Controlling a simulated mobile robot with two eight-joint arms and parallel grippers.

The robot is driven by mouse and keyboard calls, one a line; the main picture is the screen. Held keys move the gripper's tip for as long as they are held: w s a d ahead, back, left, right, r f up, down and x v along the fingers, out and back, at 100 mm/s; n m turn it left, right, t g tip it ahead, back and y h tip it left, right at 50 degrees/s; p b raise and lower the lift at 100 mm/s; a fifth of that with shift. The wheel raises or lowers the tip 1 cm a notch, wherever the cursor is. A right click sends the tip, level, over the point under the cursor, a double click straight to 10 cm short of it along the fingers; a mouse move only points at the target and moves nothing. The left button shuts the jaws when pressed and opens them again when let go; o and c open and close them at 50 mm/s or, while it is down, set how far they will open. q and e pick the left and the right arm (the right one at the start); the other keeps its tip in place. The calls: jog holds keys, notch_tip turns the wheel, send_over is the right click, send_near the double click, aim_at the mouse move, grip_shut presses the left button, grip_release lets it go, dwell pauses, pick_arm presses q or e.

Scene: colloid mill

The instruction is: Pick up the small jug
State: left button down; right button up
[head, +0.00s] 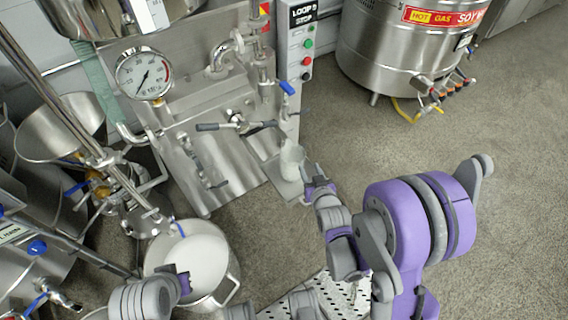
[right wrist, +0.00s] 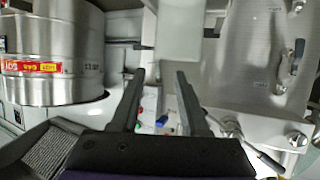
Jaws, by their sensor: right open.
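The small jug (head: 291,162) is a pale, whitish vessel standing upright on the steel base of the mill, below a blue-handled tap. It also shows in the right wrist view (right wrist: 178,50), pale and cut off by no finger, just beyond the fingertips. My right gripper (head: 310,174) is open, close to the jug on its right side. In the right wrist view its two dark fingers (right wrist: 160,76) are apart with nothing held between them. Part of my left arm, with a purple section (head: 182,284), shows at the lower left; its fingers cannot be made out clearly.
The blue-handled tap (head: 287,88) and a lever (head: 236,125) stick out near the jug. A control box (head: 298,45) rises behind. A large pot (head: 234,272) with white contents stands at lower left. A steel boiler (head: 385,50) is at the back; the floor right is clear.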

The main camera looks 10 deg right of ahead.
aim_at(302, 150)
jog(key=x, duration=0.6)
jog(key=b+x, duration=0.1)
jog(key=x, duration=0.3)
jog(key=shift+d, duration=0.35)
jog(key=shift+r, duration=0.1)
grip_shut()
dwell(0.8)
